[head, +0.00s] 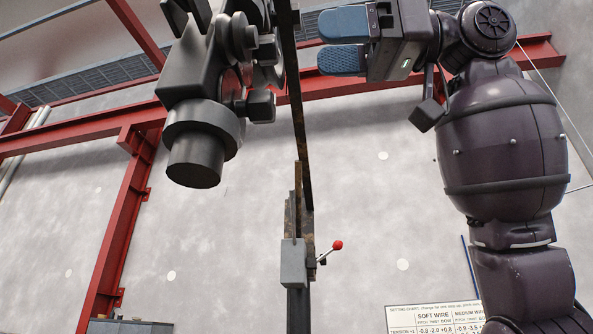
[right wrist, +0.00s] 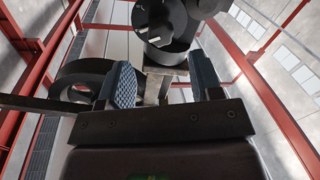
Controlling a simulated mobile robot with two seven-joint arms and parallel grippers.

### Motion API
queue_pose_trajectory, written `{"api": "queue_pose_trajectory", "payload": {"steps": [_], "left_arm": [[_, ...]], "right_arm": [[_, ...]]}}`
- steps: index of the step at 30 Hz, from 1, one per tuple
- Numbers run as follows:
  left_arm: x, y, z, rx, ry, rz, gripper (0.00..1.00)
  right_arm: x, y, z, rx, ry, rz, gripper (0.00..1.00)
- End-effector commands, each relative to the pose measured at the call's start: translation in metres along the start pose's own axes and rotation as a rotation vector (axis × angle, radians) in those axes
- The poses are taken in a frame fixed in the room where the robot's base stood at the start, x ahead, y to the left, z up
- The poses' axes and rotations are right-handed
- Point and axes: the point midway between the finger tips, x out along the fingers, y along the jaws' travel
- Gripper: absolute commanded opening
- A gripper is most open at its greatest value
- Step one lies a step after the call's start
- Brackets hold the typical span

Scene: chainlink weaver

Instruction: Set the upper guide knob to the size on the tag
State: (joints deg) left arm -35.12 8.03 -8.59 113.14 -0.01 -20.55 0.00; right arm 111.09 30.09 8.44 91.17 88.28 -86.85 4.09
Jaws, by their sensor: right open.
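My right gripper (head: 343,42) is at the top right in the head view, its two blue finger pads apart and nothing between them. To its left hangs a dark machine head (head: 190,85) with a thick cylinder below and small blocky knobs on its side. In the right wrist view the open fingers (right wrist: 163,85) point at a dark round part (right wrist: 165,38) with pale marks, which may be the upper guide knob. It lies just beyond the fingertips; whether they touch it I cannot tell. The size tag is not identifiable. My left gripper is not in view.
A settings chart (head: 435,318) is cut off at the bottom edge. A lever with a red ball (head: 337,245) sits on the narrow upright post (head: 293,262). A dark wheel (right wrist: 82,80) is left of the fingers. Red beams (head: 125,215) stand by the grey wall.

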Motion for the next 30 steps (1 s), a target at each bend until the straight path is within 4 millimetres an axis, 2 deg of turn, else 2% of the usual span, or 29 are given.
{"api": "queue_pose_trajectory", "payload": {"steps": [3,9,30], "left_arm": [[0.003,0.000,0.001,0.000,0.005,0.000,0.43],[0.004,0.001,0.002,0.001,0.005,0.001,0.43],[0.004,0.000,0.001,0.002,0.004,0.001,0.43]], "right_arm": [[-0.018,0.000,0.001,0.000,0.001,0.002,0.59],[-0.033,0.000,0.000,0.000,0.000,0.000,0.59],[-0.035,0.000,-0.001,-0.002,0.006,-0.001,0.59]]}}
